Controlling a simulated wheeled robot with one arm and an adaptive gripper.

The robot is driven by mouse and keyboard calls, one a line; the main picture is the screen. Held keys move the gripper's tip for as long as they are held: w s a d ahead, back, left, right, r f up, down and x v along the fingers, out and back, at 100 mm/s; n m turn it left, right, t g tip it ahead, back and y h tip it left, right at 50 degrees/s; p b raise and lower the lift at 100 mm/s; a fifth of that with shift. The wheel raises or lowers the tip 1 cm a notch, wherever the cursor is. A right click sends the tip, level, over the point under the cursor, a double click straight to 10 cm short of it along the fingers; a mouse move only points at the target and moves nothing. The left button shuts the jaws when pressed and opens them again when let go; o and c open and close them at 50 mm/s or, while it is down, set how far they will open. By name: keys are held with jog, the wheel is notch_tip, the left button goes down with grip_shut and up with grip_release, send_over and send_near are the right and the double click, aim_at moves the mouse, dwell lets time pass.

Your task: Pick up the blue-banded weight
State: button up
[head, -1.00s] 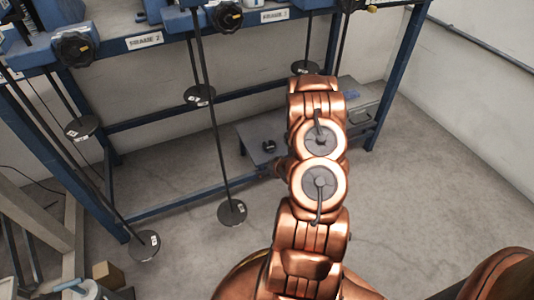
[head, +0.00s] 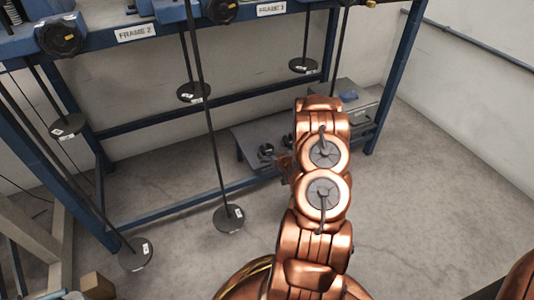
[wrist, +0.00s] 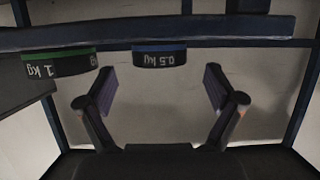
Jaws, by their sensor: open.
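The blue-banded weight (wrist: 159,57) is a dark block marked 0.5 kg. In the wrist view it lies ahead of the fingertips, between their lines and near the upper middle. My gripper (wrist: 158,84) is open and empty, with one finger to either side and a visible gap to the weight. In the head view, two small dark weights (head: 266,151) sit on a low grey platform (head: 245,142); their band colours are too small to tell. My copper arm hides most of my gripper there.
A green-banded weight (wrist: 62,68) marked 1 kg is left of the blue one in the wrist view. A blue steel frame (head: 180,207) carries hanging rods with dark discs (head: 229,219). The floor right of my arm is clear.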

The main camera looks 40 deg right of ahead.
jog(key=shift+b+x, duration=0.35)
jog(key=shift+x, duration=1.1)
jog(key=shift+r, duration=0.1)
jog(key=c, duration=1.4)
